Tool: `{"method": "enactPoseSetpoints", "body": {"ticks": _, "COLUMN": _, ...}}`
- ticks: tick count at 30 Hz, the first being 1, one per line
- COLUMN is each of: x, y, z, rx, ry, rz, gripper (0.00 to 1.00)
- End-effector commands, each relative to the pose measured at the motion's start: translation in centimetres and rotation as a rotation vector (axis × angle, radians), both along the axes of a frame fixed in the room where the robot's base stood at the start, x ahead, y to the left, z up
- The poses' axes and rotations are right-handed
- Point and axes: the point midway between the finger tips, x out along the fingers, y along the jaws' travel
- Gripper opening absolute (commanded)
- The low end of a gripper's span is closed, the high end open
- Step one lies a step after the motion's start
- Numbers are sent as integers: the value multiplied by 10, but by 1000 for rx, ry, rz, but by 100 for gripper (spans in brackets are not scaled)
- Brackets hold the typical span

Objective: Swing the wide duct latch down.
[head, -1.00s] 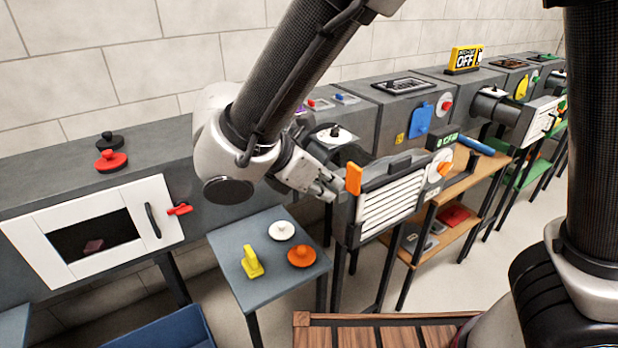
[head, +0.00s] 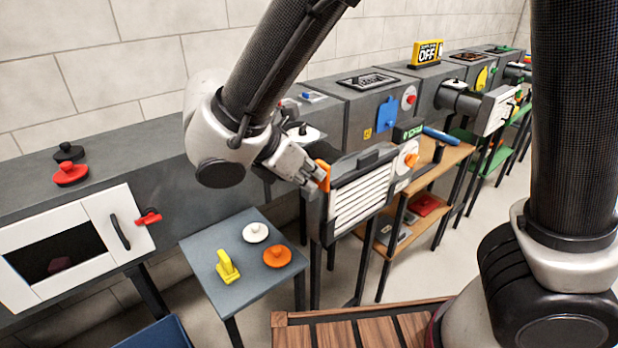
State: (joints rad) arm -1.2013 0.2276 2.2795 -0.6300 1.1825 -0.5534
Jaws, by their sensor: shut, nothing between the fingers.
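An orange latch (head: 324,175) sits at the left edge of the white louvred vent (head: 362,193) on a grey duct end. It stands roughly upright with a slight tilt. My gripper (head: 312,182) is shut and empty, with its tips right beside the latch's left side. They look close to touching it, but contact cannot be told. A red latch (head: 148,218) points sideways at the right edge of the white door (head: 104,240) on the long grey duct at left. The pictures do not settle which of these is the wide duct latch.
A small grey table (head: 215,262) holds a yellow piece (head: 227,267), a white knob (head: 255,233) and an orange knob (head: 277,256). A wooden shelf (head: 432,175) stands right of the vent. A slatted wooden surface (head: 365,325) lies in front.

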Motion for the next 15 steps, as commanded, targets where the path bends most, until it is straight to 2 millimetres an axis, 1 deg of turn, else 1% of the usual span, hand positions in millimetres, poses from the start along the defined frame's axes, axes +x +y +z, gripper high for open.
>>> {"method": "enactPoseSetpoints", "body": {"ticks": 15, "x": 4, "y": -5, "z": 4, "rx": 90, "ry": 58, "rz": -4, "gripper": 0}}
